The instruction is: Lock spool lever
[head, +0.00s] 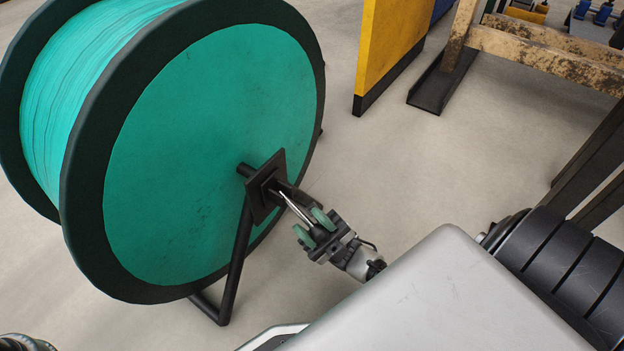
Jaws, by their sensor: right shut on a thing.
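A large spool (215,150) of teal wire with a dark rim fills the left of the head view. It sits on a black tubular stand (237,262). A square black bracket (264,185) is at its hub. A thin silver lever (291,205) runs from the bracket down to the right. My right gripper (315,228), with green finger pads, is shut on the lower end of this lever. The lever's tip is partly hidden between the pads. My left gripper does not show.
A yellow panel (388,45) with a black base stands behind the spool. A worn frame (545,52) with dark legs stands at the upper right. The grey floor (430,160) between them and the spool is clear.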

